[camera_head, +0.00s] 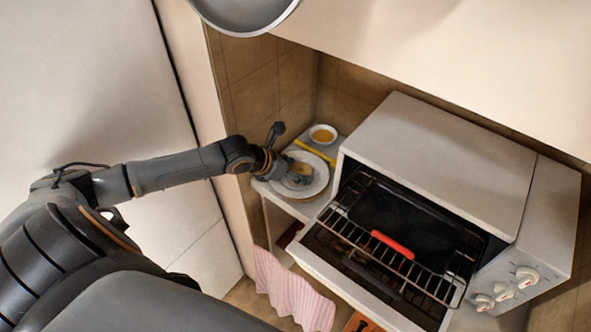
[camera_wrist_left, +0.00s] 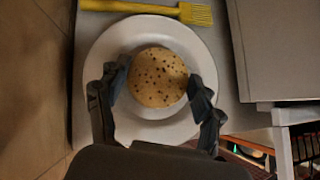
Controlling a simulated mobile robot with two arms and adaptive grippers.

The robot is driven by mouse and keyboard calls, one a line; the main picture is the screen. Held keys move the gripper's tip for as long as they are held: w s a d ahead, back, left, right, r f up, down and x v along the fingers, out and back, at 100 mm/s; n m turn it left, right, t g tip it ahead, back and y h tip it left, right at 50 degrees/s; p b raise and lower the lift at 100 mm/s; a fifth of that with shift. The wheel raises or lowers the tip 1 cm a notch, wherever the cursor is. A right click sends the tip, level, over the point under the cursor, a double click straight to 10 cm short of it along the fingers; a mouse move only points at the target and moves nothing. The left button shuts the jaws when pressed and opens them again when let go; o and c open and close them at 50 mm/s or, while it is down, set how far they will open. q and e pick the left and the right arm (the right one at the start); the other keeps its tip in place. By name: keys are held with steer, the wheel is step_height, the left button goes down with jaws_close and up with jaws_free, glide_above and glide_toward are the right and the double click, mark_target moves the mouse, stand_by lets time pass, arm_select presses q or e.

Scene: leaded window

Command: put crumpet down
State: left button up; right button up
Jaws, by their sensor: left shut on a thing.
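The crumpet (camera_wrist_left: 158,78) is round, golden and dotted with holes. In the left wrist view it sits between the two fingers of my left gripper (camera_wrist_left: 154,92), which is shut on it. A white plate (camera_wrist_left: 103,52) lies directly behind the crumpet in that view; whether they touch I cannot tell. In the head view my left gripper (camera_head: 293,172) is over the plate (camera_head: 323,176) on the small counter in the corner, and it partly hides the crumpet (camera_head: 303,168). My right gripper is not in view.
A yellow brush (camera_head: 313,151) and a small bowl (camera_head: 322,134) lie behind the plate. A white toaster oven (camera_head: 440,150) stands close to its right, door open, with a red-handled item (camera_head: 392,245) inside. A pink striped towel (camera_head: 292,290) hangs below. A pan (camera_head: 245,14) is overhead.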

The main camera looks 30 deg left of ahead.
arm_select(q)
steer(key=o, duration=1)
steer(key=shift+c, duration=0.2)
steer(key=shift+o, duration=0.8)
steer(key=shift+s+a+r+p, duration=0.1)
steer(key=shift+r+p, duration=0.2)
steer(key=shift+p, duration=0.15)
steer(key=p+v, duration=0.9)
steer(key=v, duration=0.2)
steer(key=shift+s, duration=0.25)
steer(key=shift+r, duration=0.15)
